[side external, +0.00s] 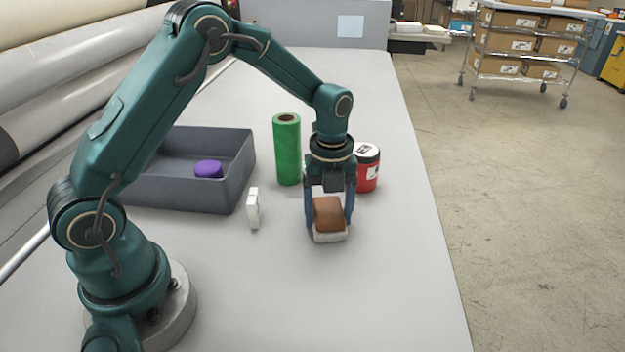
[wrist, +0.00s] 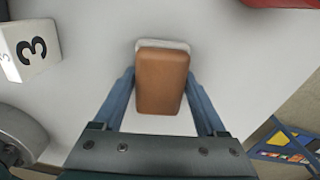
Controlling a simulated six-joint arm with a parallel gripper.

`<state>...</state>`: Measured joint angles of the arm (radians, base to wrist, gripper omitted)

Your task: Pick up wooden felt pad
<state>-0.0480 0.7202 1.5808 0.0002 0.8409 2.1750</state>
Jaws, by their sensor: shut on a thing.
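The wooden felt pad (side external: 328,215) is a brown block with a whitish felt layer on its underside. In the side external view it sits between the fingers of my gripper (side external: 329,212), at or just above the table; I cannot tell whether it touches the surface. The wrist view shows the pad's brown top (wrist: 162,80) between the two blue fingers of my gripper (wrist: 161,92), with a pale edge at its far end. My gripper is shut on the pad, and the fingers hide parts of its sides.
A grey bin (side external: 185,195) holding a purple object (side external: 208,169) stands left. A green roll (side external: 287,150) and a red jar (side external: 367,172) stand behind my gripper. A white block (side external: 253,208), numbered 3 in the wrist view (wrist: 30,48), stands left of it. The front table (side external: 350,300) is clear.

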